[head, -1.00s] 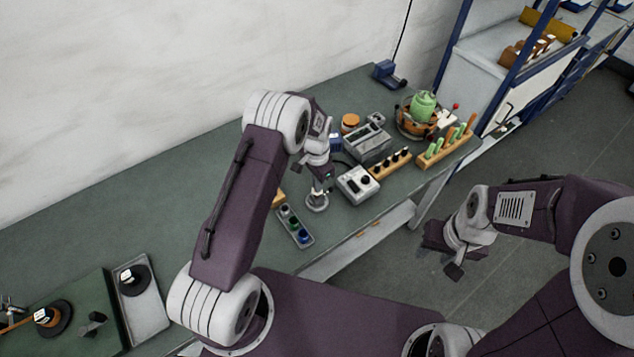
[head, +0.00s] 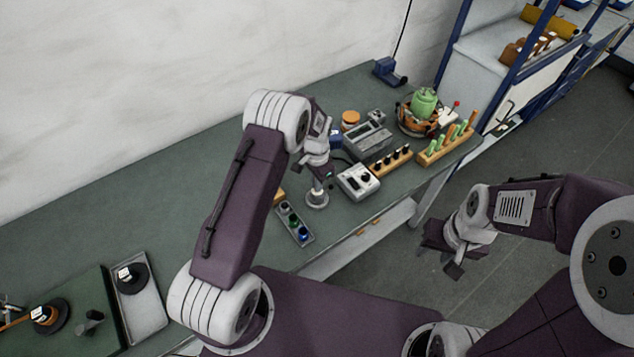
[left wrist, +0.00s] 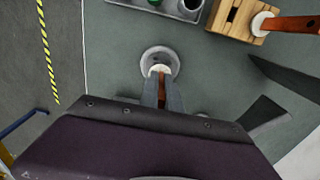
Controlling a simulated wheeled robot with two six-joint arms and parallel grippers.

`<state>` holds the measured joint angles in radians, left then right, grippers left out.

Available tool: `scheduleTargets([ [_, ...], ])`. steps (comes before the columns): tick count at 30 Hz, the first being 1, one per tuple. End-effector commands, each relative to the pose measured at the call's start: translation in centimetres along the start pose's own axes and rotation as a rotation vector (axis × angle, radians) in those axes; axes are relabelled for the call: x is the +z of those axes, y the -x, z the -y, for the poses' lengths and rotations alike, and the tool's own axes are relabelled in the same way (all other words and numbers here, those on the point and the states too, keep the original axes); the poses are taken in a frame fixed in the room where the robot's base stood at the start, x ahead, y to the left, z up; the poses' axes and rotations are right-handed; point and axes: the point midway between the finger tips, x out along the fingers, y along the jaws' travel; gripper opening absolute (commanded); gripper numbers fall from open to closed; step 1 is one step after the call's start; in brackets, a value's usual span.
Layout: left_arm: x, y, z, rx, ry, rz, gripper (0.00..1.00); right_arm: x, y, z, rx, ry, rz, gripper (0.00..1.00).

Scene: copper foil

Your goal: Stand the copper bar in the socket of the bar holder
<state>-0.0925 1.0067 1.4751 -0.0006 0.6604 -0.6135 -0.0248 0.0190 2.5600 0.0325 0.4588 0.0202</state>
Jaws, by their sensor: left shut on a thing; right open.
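My left gripper (head: 318,177) points down over the bar holder (head: 317,203), a round grey base on the bench. In the left wrist view, its fingers (left wrist: 162,92) are shut on the reddish-brown copper bar (left wrist: 162,86). The bar's far end meets a pale round piece above the middle of the holder (left wrist: 160,54). The bar looks roughly upright over the holder, but I cannot tell how deep it sits in the socket. The gripper mostly hides the bar in the head view. My right gripper (head: 452,256) is open and empty, off the bench over the floor.
A tray with coloured jars (head: 294,223) lies just beside the holder. A wooden block (left wrist: 237,18) with a brown-handled tool is nearby. A grey control box (head: 358,181) and wooden racks (head: 447,145) stand to the right.

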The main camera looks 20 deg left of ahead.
Motion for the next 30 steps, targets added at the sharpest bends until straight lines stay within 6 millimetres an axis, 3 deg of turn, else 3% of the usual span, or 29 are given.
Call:
scheduleTargets([
  [2,0.0,0.0,0.0,0.0,0.0,-0.001,0.0,0.0,0.0,0.0,0.0,0.0,0.0,0.4],
  [6,0.0,0.1,0.0,0.0,0.0,-0.001,0.33,0.0,0.0,0.0,0.0,0.0,0.0,0.4],
  [17,-0.1,0.6,0.1,-0.001,0.0,-0.002,0.33,0.0,-0.3,0.0,0.0,0.0,0.0,0.4],
  [27,-0.1,7.5,0.1,-0.003,0.0,-0.004,0.33,0.2,-2.1,0.0,0.0,0.0,0.0,0.4],
  [30,0.0,8.6,0.0,-0.001,0.0,-0.002,0.33,0.2,-2.3,0.0,0.0,0.0,0.0,0.4],
])
